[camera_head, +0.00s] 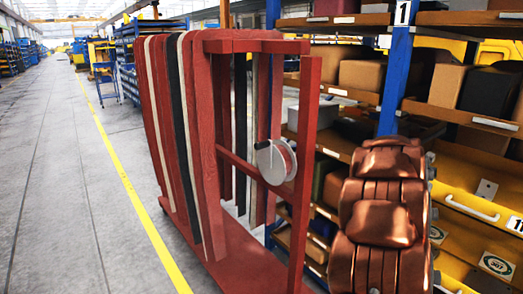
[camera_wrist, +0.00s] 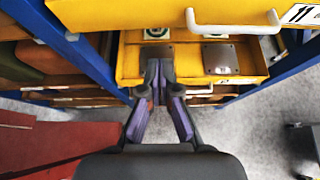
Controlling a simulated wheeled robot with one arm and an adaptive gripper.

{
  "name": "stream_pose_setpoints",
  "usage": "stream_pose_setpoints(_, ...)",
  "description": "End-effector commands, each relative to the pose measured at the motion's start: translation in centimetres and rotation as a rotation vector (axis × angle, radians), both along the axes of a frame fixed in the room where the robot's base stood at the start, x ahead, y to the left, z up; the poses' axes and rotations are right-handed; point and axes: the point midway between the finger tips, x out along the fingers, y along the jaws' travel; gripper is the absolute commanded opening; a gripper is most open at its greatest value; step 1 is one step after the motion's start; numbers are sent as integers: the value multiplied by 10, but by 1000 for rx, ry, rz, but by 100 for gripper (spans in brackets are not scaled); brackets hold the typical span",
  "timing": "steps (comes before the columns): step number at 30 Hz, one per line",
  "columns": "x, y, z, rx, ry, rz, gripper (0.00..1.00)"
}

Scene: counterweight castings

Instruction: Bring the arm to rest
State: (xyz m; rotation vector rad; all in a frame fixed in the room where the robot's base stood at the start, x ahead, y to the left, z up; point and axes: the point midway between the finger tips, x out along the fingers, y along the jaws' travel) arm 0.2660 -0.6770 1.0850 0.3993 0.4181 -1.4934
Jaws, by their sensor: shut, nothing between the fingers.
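My gripper (camera_wrist: 157,72) shows in the wrist view. Its dark purple-grey fingers are together with nothing between them. In that picture the tips overlap a yellow drawer (camera_wrist: 262,66) that holds grey metal plates (camera_wrist: 220,60). I cannot tell whether the tips touch anything. In the head view, my copper-coloured arm stands at the right, in front of the shelving. The gripper is hidden from that view.
A drawer front with a white handle (camera_wrist: 232,22) lies close ahead. Blue rack posts (camera_wrist: 72,45) flank it. A red rack (camera_head: 222,160) with a white reel (camera_head: 270,160) stands left of my arm. Grey aisle floor (camera_head: 45,170) lies clear beyond a yellow line.

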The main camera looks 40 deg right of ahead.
Motion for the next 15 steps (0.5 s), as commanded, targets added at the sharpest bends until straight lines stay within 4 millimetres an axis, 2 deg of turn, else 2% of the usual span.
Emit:
stream_pose_setpoints(5, 5, 6, 3, 1, -25, -15, 0)
stream_pose_setpoints(8, 17, 24, 10, 8, -92, -56, 0)
stream_pose_setpoints(11, 32, 55, 20, 22, -203, -132, 0)
stream_pose_setpoints(15, 49, 109, 27, 70, -380, -261, 0)
